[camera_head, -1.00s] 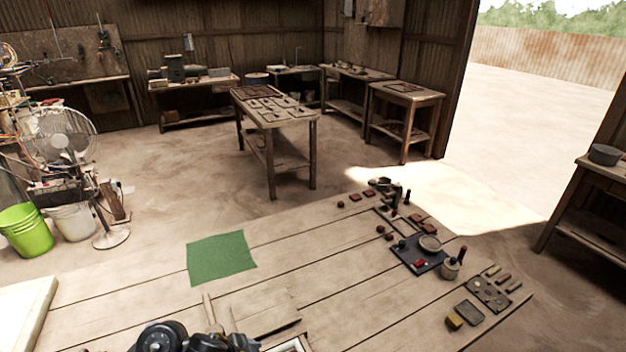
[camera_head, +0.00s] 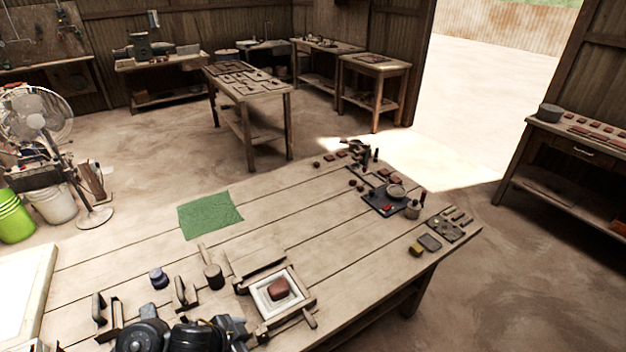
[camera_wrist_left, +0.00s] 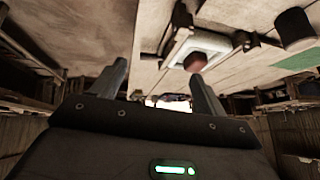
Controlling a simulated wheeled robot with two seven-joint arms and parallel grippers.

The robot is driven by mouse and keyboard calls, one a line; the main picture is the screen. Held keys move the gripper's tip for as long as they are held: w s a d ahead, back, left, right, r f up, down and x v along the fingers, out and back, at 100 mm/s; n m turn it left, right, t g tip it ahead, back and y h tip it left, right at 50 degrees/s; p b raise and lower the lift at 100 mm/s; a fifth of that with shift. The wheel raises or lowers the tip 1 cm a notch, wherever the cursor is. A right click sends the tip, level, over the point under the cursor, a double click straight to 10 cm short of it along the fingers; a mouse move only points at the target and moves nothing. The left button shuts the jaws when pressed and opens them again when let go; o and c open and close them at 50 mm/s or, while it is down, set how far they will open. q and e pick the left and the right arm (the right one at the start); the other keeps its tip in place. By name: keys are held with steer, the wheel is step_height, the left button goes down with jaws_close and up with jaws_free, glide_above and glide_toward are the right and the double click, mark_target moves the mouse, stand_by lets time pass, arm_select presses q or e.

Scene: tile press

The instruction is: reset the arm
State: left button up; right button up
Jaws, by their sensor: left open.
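My left gripper (camera_wrist_left: 160,72) shows in the left wrist view with its two fingers apart and nothing between them. That view is upside down, with the table at the top. In the head view, a black arm part of mine enters at the bottom edge; its fingers cannot be made out. A wooden frame with a white square plate (camera_head: 262,301) lies on the table right of this arm. A reddish-brown block (camera_head: 279,288) sits on the plate; it also shows in the wrist view (camera_wrist_left: 195,62), beyond the fingers. My right gripper is not in view.
A dark cylinder (camera_head: 213,277), a purple-blue jar (camera_head: 158,278) and wooden brackets (camera_head: 183,293) stand near my arm. A green cloth (camera_head: 210,214) lies farther back. A dark tray (camera_head: 378,208) and small pieces occupy the right end. The middle of the table is clear.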

arm_select(q)
steer(key=s+a+n+g+y, duration=0.15)
steer(key=s+a+n, duration=0.3)
steer(key=s, duration=0.45)
steer(key=s+a+n+g+y, duration=0.1)
steer(key=s+a+n+y, duration=0.3)
steer(key=s, duration=0.5)
step_height(320, 180, down, 30)
steer(key=s+f+h+b, duration=0.1)
steer(key=b, duration=0.4)
steer(key=s+a+f+g+b, duration=0.2)
steer(key=s+a+f+b, duration=0.1)
steer(key=s+f, duration=1.3)
step_height(320, 180, down, 2)
steer(key=shift+f, duration=0.1)
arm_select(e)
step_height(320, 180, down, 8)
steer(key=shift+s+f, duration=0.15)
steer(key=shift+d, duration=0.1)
